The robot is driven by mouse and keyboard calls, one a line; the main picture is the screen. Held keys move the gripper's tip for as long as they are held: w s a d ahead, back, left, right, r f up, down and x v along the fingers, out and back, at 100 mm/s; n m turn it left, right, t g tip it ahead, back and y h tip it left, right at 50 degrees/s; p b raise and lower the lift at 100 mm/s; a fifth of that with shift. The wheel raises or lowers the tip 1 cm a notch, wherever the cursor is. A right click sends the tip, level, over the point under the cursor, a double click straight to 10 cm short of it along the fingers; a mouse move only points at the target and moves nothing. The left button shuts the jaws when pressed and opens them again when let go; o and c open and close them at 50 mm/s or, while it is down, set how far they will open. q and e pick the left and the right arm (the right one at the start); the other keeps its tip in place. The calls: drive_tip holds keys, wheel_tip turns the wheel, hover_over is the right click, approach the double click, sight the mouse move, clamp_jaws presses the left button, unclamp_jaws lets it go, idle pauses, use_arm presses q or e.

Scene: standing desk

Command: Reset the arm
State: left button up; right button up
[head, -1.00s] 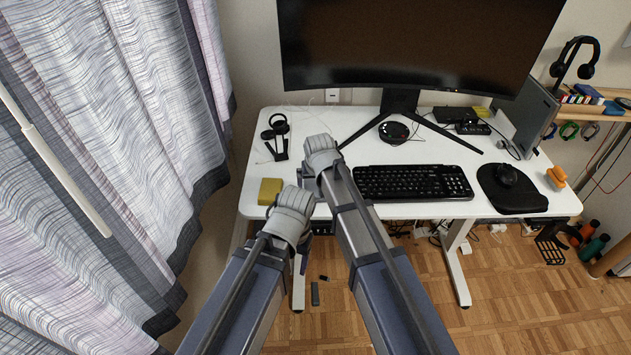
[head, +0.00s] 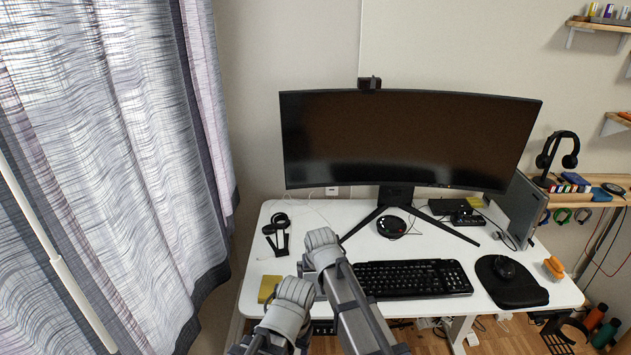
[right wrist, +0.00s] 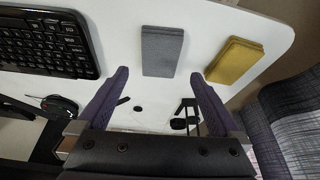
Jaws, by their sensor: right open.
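In the head view my two arms reach in from the bottom centre, and their grey joints sit over the front left part of the white desk (head: 330,210). The gripper ends are hidden below those joints. In the right wrist view my right gripper (right wrist: 160,76) has its two purple fingers spread wide with nothing between them. It is above the desk surface. A grey pad (right wrist: 161,50) lies just beyond the fingertips, and a yellow pad (right wrist: 234,60) lies to its right. The yellow pad also shows in the head view (head: 268,289), left of my arms. My left gripper is not visible.
A black keyboard (head: 415,279), a mouse (head: 504,267) on a black mat and an orange object (head: 554,267) lie on the desk. The monitor (head: 400,140) stands at the back. A black stand (head: 277,236) is at the back left. A curtain (head: 110,150) hangs at the left.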

drive_tip(key=s+d+f+m+g, duration=0.1)
drive_tip(key=s+d+f+g, duration=0.15)
drive_tip(key=s+d, duration=1.4)
drive_tip(key=s+a+r+n+g+p, duration=0.1)
drive_tip(key=s+a+r+p, duration=0.1)
drive_tip(key=a, duration=0.3)
drive_tip(key=s+a+r+n+g+h+p, duration=0.1)
drive_tip(key=s+a+r+n+p, duration=0.1)
drive_tip(key=s+a, duration=0.3)
drive_tip(key=shift+a+r+n+h, duration=0.3)
drive_tip(key=shift+a+r, duration=0.15)
drive_tip(key=shift+r, duration=0.15)
